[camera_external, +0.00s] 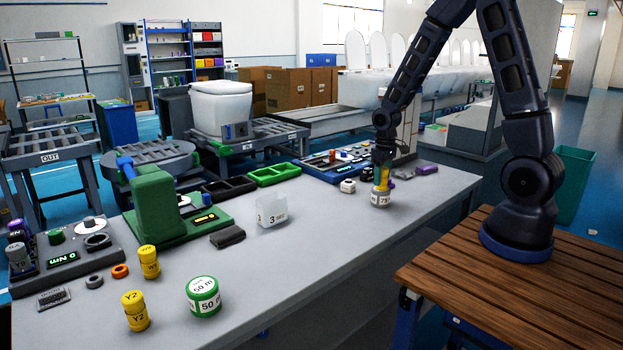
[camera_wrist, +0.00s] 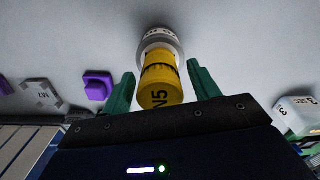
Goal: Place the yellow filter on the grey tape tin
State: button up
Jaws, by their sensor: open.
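The yellow filter (camera_external: 382,186) stands upright on top of the grey tape tin (camera_external: 380,200), at the right part of the grey bench. In the wrist view the filter (camera_wrist: 160,88) has dark lettering on its near end, and the pale grey tin (camera_wrist: 159,41) shows beyond it. My gripper (camera_external: 381,173) is at the filter from above. In the wrist view my gripper (camera_wrist: 161,72) has its two green fingers spread on either side of the filter, with a visible gap on each side. Part of the tin is hidden behind the filter.
A white block (camera_external: 348,186) and a purple piece (camera_external: 427,169) lie near the tin. A clear-looking box marked 3 (camera_external: 271,211) stands to the left. The bench's front right is clear.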

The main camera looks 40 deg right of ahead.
notch_tip(320, 180, up, 12)
jog(key=shift+f, duration=0.25)
jog(key=s+d+r+m+t, duration=0.2)
jog(key=s+r+t, duration=0.2)
jog(key=s+r, duration=1.5)
jog(key=s, duration=0.4)
jog(key=shift+t, duration=0.3)
